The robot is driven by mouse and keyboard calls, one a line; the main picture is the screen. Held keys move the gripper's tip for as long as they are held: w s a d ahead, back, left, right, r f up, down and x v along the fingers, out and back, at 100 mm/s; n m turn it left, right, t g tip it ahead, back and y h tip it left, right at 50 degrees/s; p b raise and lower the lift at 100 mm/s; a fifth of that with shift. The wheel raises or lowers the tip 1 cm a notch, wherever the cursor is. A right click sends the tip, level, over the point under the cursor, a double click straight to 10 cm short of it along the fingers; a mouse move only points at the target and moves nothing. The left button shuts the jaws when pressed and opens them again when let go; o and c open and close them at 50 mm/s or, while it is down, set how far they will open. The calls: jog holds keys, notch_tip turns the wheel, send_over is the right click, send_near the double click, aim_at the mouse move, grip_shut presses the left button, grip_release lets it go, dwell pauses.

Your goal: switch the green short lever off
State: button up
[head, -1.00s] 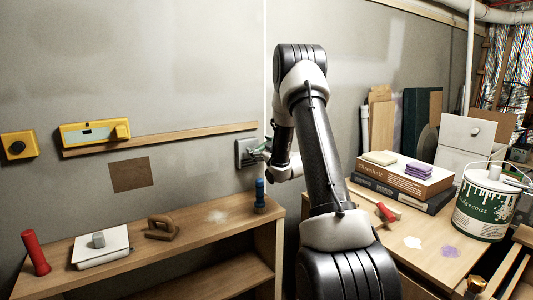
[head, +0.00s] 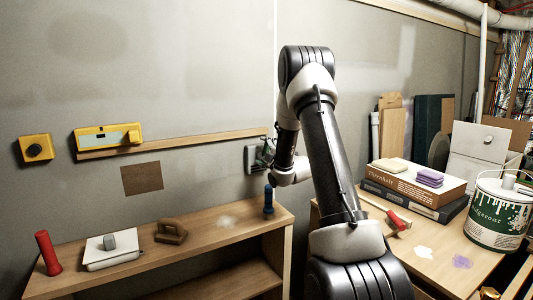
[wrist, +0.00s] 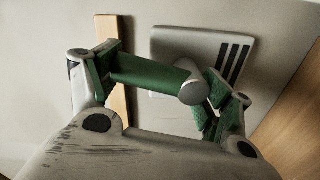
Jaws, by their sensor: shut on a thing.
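The green short lever (wrist: 150,72) lies across the wrist view between my gripper's fingers, with a round grey cap at its right end. Its grey wall plate (wrist: 203,52), with dark stripes, is behind it. My gripper (wrist: 162,78) is shut on the lever, with one green-padded finger at each end of it. In the head view the plate (head: 250,158) is on the wall just left of my gripper (head: 266,154). There my wrist and fingers hide most of the lever.
A wooden rail (head: 190,142) runs along the wall left of the plate. A blue upright handle (head: 268,200) stands on the shelf (head: 200,248) just below my gripper. Yellow wall boxes (head: 108,136) are farther left. Books (head: 418,182) and a paint can (head: 497,213) stand on the right bench.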

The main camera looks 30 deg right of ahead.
jog(key=shift+a+r+n, duration=0.1)
jog(key=shift+a+n, duration=0.05)
jog(key=shift+n, duration=0.5)
jog(key=shift+a+r+n, duration=0.1)
jog(key=shift+n, duration=0.55)
jog(key=shift+a, duration=0.1)
jog(key=o, duration=1.4)
jog(key=shift+f, duration=0.1)
jog(key=s, duration=1.2)
jog(key=shift+a, duration=0.15)
